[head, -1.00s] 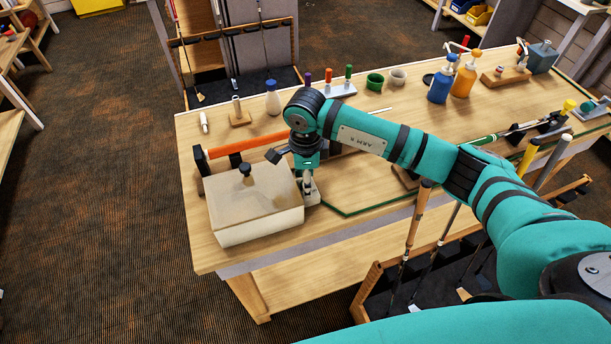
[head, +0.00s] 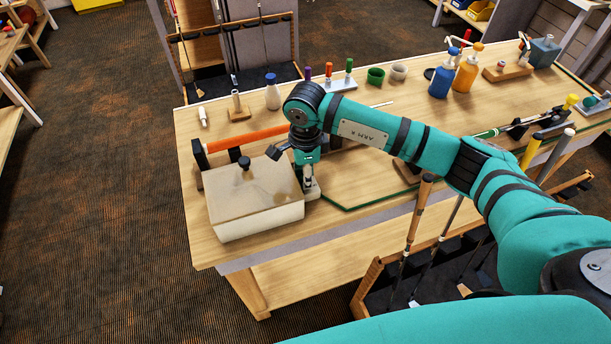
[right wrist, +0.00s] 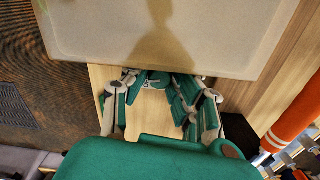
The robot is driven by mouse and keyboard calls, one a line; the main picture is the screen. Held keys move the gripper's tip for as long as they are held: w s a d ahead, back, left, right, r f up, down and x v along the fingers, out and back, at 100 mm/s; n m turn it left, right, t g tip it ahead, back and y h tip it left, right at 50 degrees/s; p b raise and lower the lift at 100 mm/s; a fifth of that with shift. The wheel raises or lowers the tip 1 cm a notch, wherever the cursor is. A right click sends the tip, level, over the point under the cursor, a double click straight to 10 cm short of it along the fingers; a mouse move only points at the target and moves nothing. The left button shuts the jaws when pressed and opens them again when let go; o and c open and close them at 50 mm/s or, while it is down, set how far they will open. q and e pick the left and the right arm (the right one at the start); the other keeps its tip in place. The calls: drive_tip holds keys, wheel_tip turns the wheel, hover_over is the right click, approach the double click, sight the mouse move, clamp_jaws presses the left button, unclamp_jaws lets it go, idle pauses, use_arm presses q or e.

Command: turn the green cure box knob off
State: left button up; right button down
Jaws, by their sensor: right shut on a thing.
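The cure box (head: 262,223) is a pale box with a beige lid and a small black handle on top, at the near left corner of the bench. My right gripper (head: 311,188) points down at the right end of the box, and my wrist hides that face in the head view. In the right wrist view, the box (right wrist: 90,25) fills the top. The fingers of my right gripper (right wrist: 158,105) straddle a small green knob (right wrist: 156,83) at the box's edge, partly hidden by the finger pads. My left gripper is in neither view.
A shaft with an orange grip (head: 250,138) lies in a holder behind the box. A white bottle with a blue cap (head: 272,95) stands farther back. A green-edged mat (head: 365,190) lies right of my gripper. Upright clubs (head: 418,215) stand at the bench front.

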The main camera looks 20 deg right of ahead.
drive_tip(key=n+b, duration=0.1)
drive_tip(key=b, duration=0.1)
drive_tip(key=n+b, duration=0.1)
drive_tip(key=b, duration=0.1)
drive_tip(key=shift+w+f+n, duration=0.1)
drive_tip(key=shift+f+n, duration=0.2)
drive_tip(key=shift+r+n+b, duration=0.3)
drive_tip(key=shift+n+b, duration=0.2)
drive_tip(key=c, duration=1.1)
unclamp_jaws()
drive_tip(key=shift+r, duration=0.1)
wheel_tip(320, 180, up, 12)
drive_tip(key=shift+f, duration=0.1)
